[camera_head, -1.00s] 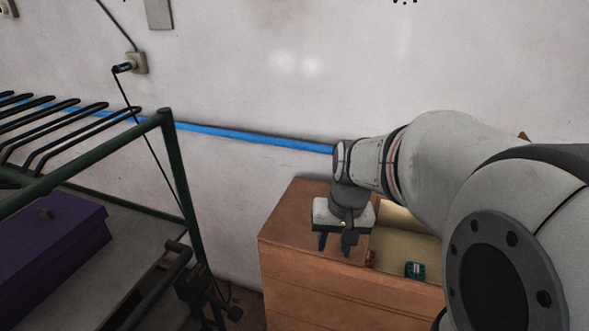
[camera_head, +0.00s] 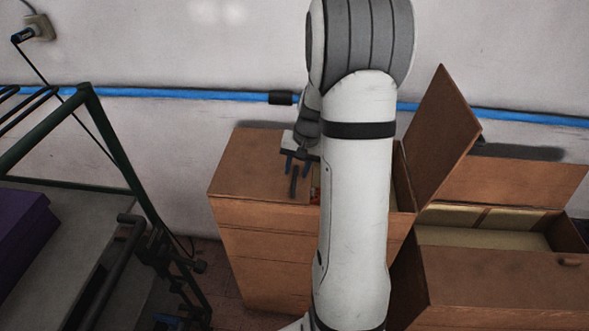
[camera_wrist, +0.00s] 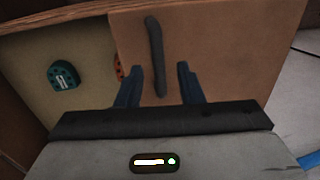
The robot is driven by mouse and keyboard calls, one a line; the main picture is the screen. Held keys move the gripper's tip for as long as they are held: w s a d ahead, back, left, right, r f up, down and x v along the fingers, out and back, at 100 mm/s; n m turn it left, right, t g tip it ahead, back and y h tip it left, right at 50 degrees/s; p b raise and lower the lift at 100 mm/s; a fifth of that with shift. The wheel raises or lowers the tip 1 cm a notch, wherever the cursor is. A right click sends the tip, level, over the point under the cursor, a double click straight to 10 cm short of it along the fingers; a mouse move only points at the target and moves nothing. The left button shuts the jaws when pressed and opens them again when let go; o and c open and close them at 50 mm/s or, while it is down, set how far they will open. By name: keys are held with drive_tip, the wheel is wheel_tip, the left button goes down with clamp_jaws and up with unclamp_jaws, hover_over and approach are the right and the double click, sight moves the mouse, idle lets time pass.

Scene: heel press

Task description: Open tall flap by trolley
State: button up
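The tall wooden box (camera_head: 262,254) stands against the wall beside the trolley. Its left flap (camera_head: 252,166), on the trolley side, lies flat and shut; its right flap (camera_head: 438,138) stands raised. My gripper (camera_head: 297,172) is over the inner edge of the left flap, fingers pointing down. In the wrist view my gripper (camera_wrist: 158,90) is open, and a dark bar handle (camera_wrist: 156,52) on the flap shows between the fingers, with a gap on each side. I cannot tell how high the fingertips are above the flap. My arm hides part of the box front.
The trolley (camera_head: 118,150) with a purple box (camera_head: 20,232) stands at left. A lower wooden box (camera_head: 505,285) with its lid up is at right. Inside the tall box lies a teal object (camera_wrist: 63,75). A blue pipe (camera_head: 190,94) runs along the wall.

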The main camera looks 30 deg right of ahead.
drive_tip(key=shift+a+f, duration=0.1)
drive_tip(key=shift+f, duration=0.45)
clamp_jaws()
drive_tip(key=shift+a, duration=0.1)
